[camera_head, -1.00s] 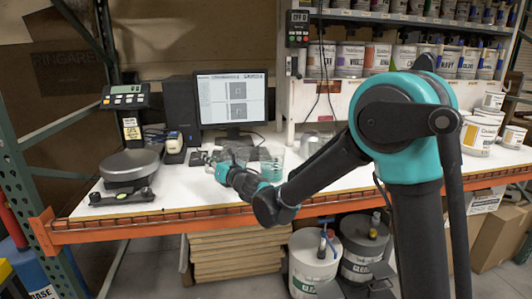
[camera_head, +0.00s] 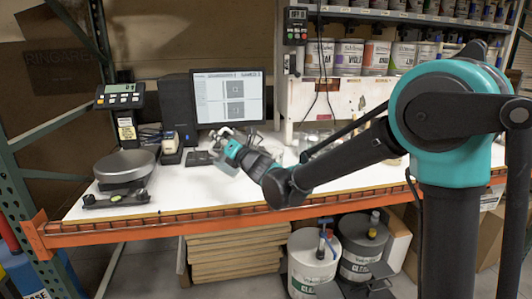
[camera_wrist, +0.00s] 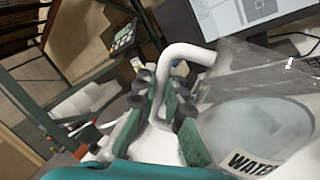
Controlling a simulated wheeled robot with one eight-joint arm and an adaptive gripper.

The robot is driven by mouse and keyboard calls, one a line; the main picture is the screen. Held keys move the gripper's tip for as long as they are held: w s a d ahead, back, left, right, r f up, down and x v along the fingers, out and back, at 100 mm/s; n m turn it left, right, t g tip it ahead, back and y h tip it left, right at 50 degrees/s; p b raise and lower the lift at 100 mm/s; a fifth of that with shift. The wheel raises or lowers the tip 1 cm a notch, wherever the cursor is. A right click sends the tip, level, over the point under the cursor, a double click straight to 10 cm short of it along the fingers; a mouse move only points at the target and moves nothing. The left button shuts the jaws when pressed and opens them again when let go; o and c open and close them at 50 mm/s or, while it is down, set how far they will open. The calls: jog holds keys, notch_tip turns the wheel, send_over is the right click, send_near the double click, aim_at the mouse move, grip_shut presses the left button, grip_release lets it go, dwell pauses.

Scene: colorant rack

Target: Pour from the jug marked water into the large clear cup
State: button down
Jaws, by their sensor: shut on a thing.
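The jug marked water (camera_wrist: 252,160) fills the lower right of the wrist view. It is clear, with a white label reading "WATER" and a white handle (camera_wrist: 188,54). My gripper (camera_wrist: 172,88) is shut on that handle, one teal finger on each side. In the head view my gripper (camera_head: 226,138) is over the bench in front of the monitor, and the jug is hard to make out there. A blurry clear vessel (camera_head: 308,142) stands on the bench right of the gripper, partly behind my arm. I cannot tell whether it is the large clear cup.
A scale (camera_head: 125,167) stands at the bench's left, with its display (camera_head: 120,96) behind. Paint cans (camera_head: 350,57) line the right shelf.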

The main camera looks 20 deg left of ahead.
jog(key=shift+w+d+r+m+t, duration=0.1)
jog(key=shift+w+d+r+m, duration=0.15)
jog(key=shift+r+m, duration=0.3)
jog(key=shift+w+d+r+m+t, duration=0.1)
jog(key=shift+w+d+r+m, duration=0.15)
jog(key=shift+r+m, duration=0.3)
jog(key=shift+w+d+r+m+t, duration=0.15)
jog(key=shift+w+r+m, duration=0.2)
jog(key=shift+r, duration=0.3)
dwell(4.1)
